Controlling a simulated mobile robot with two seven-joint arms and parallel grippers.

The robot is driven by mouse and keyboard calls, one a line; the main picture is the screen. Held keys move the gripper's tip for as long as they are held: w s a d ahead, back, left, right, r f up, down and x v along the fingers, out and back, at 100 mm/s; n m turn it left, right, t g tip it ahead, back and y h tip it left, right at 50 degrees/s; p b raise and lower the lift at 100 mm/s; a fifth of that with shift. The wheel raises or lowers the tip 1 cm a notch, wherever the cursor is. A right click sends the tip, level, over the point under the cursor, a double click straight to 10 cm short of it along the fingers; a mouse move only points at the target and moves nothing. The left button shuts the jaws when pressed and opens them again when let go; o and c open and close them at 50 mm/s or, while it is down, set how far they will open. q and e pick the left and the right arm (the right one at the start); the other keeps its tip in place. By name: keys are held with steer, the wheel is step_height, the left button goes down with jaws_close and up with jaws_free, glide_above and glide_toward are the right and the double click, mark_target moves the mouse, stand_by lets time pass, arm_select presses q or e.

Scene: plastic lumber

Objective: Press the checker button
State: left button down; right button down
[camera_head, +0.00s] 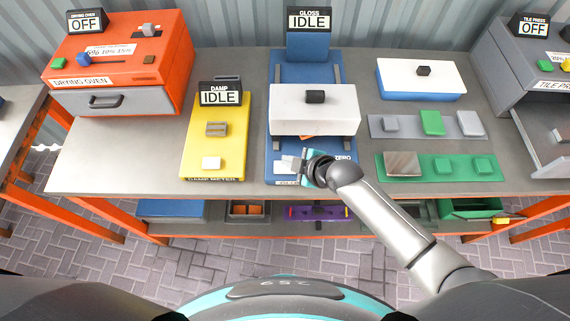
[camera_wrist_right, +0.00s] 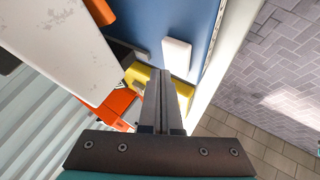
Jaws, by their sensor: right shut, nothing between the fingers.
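The blue gloss checker (camera_head: 310,71) stands mid-table, its sign (camera_head: 309,20) reading IDLE. A white block with a black knob (camera_head: 305,110) sits across it. A white button (camera_head: 286,165) lies on its front part, left of the word ZERO; it also shows in the right wrist view (camera_wrist_right: 177,55). My right gripper (camera_head: 303,172) is shut and empty, over the checker's front beside the white button. In the right wrist view its fingers (camera_wrist_right: 158,80) point toward the button's near end; I cannot tell whether they touch. My left gripper is not in view.
The yellow damp meter (camera_head: 226,119) stands to the left, its sign reading IDLE. The orange drying oven (camera_head: 165,60) is further left. Grey (camera_head: 456,137) and green (camera_head: 447,178) trays with sample blocks lie right. The grey tile press (camera_head: 525,65) stands far right.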

steer(key=shift+f, duration=0.1)
steer(key=shift+f+b, duration=0.3)
steer(key=shift+f, duration=0.05)
steer(key=shift+f+b, duration=0.45)
steer(key=shift+f, duration=0.1)
stand_by(0.8)
steer(key=shift+r, duration=0.1)
steer(key=shift+r+p, duration=0.85)
steer(key=shift+p, duration=0.1)
step_height(320, 180, up, 5)
steer(key=p, duration=0.5)
steer(key=shift+r, duration=0.1)
